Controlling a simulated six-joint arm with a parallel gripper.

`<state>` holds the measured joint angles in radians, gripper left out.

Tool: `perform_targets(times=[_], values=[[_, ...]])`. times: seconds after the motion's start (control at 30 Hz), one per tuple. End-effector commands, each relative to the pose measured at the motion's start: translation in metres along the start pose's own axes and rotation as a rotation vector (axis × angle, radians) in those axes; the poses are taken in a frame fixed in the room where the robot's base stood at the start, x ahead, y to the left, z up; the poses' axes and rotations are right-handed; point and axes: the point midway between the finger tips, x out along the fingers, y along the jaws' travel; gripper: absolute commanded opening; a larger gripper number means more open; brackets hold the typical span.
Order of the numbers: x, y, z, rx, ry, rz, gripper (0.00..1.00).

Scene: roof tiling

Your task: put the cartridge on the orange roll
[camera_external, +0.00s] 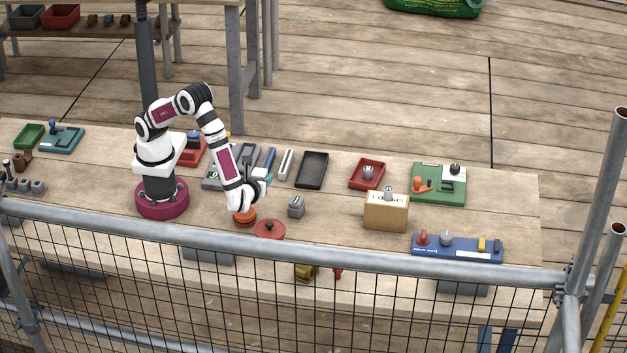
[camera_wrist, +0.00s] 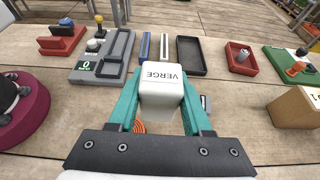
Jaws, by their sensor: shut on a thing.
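My gripper (camera_wrist: 160,88) has teal fingers shut on a pale, block-shaped cartridge (camera_wrist: 161,82) marked VERGE, its lettering upside down in the wrist view. In the outside view my gripper (camera_external: 262,177) is held above the table and tilted; the cartridge is hard to make out there. The orange roll (camera_external: 244,218) stands on the table just below my wrist. In the wrist view only a sliver of the orange roll (camera_wrist: 139,127) shows, below the cartridge, and the rest is hidden. The cartridge appears apart from the roll.
A small grey block (camera_external: 296,207) stands further right. A dark tray (camera_external: 312,169), a red tray (camera_external: 367,173) and a wooden box (camera_external: 386,214) lie beyond. Bare table lies between them.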

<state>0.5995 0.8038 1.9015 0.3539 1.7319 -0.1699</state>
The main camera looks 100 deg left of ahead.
Motion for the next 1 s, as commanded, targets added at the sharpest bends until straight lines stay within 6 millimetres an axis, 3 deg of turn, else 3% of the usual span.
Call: perform_targets(times=[0.17,0.3,0.47,0.57,0.8,1.0], values=[[-0.050,0.029,-0.005,0.046,0.003,-0.112,0.00],[-0.091,0.069,-0.007,0.099,0.003,-0.239,0.00],[-0.114,0.105,-0.006,0.141,0.002,-0.339,0.00],[-0.105,0.105,-0.008,0.147,-0.002,-0.352,0.00],[-0.032,0.064,-0.025,0.150,-0.004,-0.346,0.00],[-0.002,0.045,-0.035,0.149,0.000,-0.352,0.00]])
